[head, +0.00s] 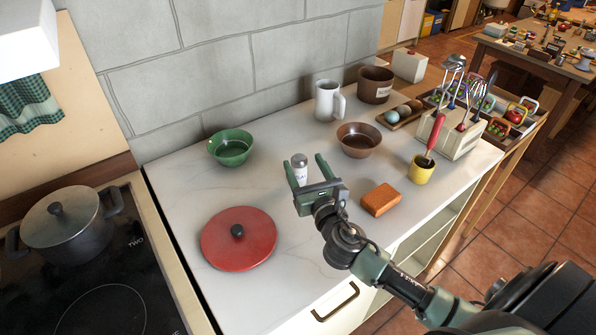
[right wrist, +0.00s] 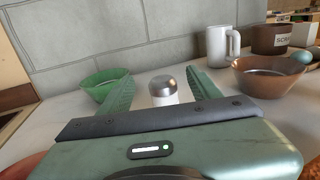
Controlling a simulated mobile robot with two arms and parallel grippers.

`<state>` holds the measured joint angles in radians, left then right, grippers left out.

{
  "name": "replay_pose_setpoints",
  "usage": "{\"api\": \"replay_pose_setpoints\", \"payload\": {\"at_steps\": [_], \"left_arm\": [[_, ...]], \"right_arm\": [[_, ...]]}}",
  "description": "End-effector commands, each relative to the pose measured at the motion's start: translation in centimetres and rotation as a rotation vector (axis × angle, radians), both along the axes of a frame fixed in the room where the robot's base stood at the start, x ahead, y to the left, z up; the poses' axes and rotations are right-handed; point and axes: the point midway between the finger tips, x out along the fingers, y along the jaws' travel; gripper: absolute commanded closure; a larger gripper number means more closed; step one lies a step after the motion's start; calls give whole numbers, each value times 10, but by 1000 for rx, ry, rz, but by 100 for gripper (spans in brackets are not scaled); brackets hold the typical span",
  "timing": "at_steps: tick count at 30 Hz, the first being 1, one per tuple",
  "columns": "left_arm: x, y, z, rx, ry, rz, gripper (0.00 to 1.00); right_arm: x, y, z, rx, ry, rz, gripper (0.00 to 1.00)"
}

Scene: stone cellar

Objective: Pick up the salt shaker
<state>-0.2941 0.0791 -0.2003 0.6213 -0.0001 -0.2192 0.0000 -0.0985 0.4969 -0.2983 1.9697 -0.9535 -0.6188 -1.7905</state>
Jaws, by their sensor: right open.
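The salt shaker (head: 300,167) is a small white shaker with a silver cap, upright on the white counter. In the head view it stands between the two green fingers of my right gripper (head: 306,169). In the right wrist view the shaker (right wrist: 163,91) shows between and beyond the spread fingers of the gripper (right wrist: 160,88). The gripper is open and I see a gap on both sides of the shaker. The lower part of the shaker is hidden behind the gripper body in the wrist view. My left gripper is not in view.
A green bowl (head: 231,147), a brown bowl (head: 359,140), a white mug (head: 328,101) and a brown pot (head: 375,85) stand behind. A red lid (head: 239,243) lies front left. A stove with a pot (head: 66,228) is left.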

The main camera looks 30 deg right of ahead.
Motion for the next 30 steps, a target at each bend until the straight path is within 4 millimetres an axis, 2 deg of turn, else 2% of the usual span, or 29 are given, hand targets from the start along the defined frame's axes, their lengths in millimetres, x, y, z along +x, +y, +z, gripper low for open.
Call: {"api": "replay_pose_setpoints", "payload": {"at_steps": [1,3,7,9,13,16,24,30], "left_arm": [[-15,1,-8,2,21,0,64],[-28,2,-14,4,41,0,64],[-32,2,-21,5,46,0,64],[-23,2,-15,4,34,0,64],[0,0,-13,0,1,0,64],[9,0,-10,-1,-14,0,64],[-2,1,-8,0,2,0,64],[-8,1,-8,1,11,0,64]], "right_arm": [[0,-1,-18,3,5,-4,37],[0,-1,-33,3,5,-3,37],[0,-1,-53,2,3,-2,37],[10,-2,-46,3,-1,-3,37],[17,-3,-47,4,0,-1,37],[27,-5,-46,5,-1,-2,37],[67,-12,-46,6,-1,-2,37],[75,-13,-47,5,0,-2,37]]}}
